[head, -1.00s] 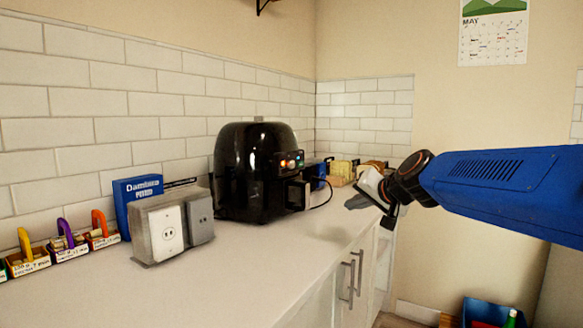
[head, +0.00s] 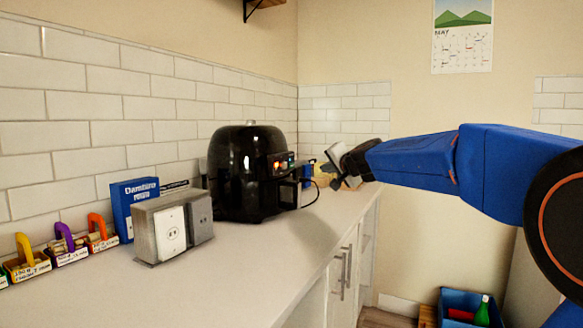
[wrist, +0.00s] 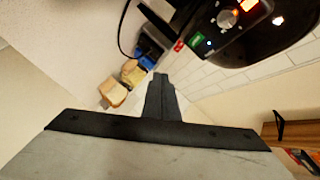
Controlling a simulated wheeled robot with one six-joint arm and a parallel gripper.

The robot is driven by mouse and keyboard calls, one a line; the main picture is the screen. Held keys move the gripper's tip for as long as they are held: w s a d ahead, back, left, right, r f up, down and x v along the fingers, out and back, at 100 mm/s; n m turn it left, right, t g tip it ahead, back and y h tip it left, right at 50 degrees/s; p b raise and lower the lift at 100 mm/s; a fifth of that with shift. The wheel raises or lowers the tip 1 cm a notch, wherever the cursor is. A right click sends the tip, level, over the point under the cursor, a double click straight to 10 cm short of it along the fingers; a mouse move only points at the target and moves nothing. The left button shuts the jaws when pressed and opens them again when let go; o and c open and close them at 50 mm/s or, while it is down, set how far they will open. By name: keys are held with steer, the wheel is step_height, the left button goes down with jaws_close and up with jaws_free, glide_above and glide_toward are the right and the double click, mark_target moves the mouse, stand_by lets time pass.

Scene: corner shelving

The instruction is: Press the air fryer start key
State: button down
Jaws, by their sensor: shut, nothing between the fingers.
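The black air fryer (head: 240,165) stands on the counter, its control panel (head: 284,165) facing right toward my arm. In the wrist view the panel is at the upper right, tilted, with a round knob (wrist: 227,19), a green key (wrist: 195,41) and a red key (wrist: 179,46). I cannot read which key is start. My gripper (head: 337,184) is right of the fryer, above the counter and apart from the panel. In the wrist view its fingers (wrist: 160,82) are together and empty, with the green and red keys above and right of the tips.
A grey double outlet box (head: 172,226) and a blue box (head: 134,205) stand left of the fryer. Bread slices (wrist: 113,92) and a small blue appliance (wrist: 148,48) lie beyond my fingers. A black cord (wrist: 121,32) loops there.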

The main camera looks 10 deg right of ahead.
mark_target(294, 166)
steer(key=shift+a, duration=0.1)
steer(key=w+a, duration=0.5)
steer(key=a, duration=0.2)
stand_by(0.4)
steer(key=shift+w+a, duration=0.5)
steer(key=shift+a, duration=0.1)
stand_by(2.7)
steer(key=shift+d, duration=0.1)
steer(key=shift+s+d, duration=0.45)
steer(key=shift+d, duration=0.05)
stand_by(0.4)
steer(key=shift+s+d, duration=0.75)
steer(key=shift+d, duration=0.3)
steer(key=shift+s+d, duration=0.75)
steer(key=shift+d, duration=0.25)
